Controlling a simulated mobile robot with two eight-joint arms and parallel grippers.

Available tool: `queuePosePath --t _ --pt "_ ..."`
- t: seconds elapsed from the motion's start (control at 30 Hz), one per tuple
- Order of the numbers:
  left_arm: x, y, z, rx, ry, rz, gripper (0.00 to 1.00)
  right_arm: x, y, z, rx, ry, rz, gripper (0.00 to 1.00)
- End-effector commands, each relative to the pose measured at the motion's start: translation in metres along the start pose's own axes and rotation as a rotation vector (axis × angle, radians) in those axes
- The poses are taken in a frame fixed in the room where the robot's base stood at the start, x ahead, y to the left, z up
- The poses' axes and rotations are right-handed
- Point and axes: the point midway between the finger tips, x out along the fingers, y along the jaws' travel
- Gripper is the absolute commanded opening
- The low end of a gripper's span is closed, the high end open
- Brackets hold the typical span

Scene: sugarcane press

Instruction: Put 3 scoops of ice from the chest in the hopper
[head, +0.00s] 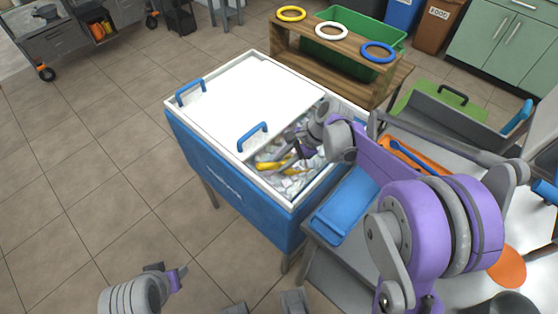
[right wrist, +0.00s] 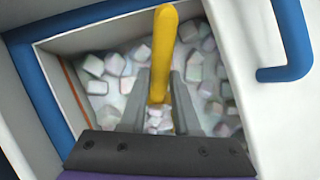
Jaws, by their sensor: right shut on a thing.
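The blue ice chest (head: 215,160) has a white lid (head: 250,95) slid back, leaving its right part open. Ice cubes (head: 292,186) fill the opening and also show in the right wrist view (right wrist: 115,64). My right gripper (head: 296,150) reaches down into the opening. In the right wrist view its grey fingers (right wrist: 160,95) are shut on the yellow scoop handle (right wrist: 161,55), with ice behind and below. The yellow scoop (head: 268,166) is partly hidden in the head view. My left gripper (head: 178,277) is low at the left, away from the chest. I cannot make out the hopper for certain.
A wooden stand (head: 330,62) with yellow, white and blue rings is behind the chest. A blue tray (head: 346,203) lies right of the chest on a grey table, near an orange tray (head: 415,157). Open tiled floor (head: 90,190) lies to the left.

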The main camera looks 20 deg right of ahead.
Motion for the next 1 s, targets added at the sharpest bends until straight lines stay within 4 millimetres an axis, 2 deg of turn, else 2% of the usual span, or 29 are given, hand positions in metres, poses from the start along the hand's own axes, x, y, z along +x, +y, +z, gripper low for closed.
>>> queuePosePath --t 0.43,0.5,1.0 --pt "-0.001 0.000 -0.001 0.000 0.000 0.000 0.50 -0.023 -0.005 -0.035 0.002 0.001 -0.002 0.00" --pt "-0.009 0.000 -0.004 0.000 0.003 0.000 0.50 -0.030 -0.007 -0.026 -0.003 0.006 -0.001 0.00" --pt "-0.041 0.000 -0.020 0.000 0.015 0.000 0.50 -0.063 -0.015 0.004 -0.012 0.048 -0.001 0.00"
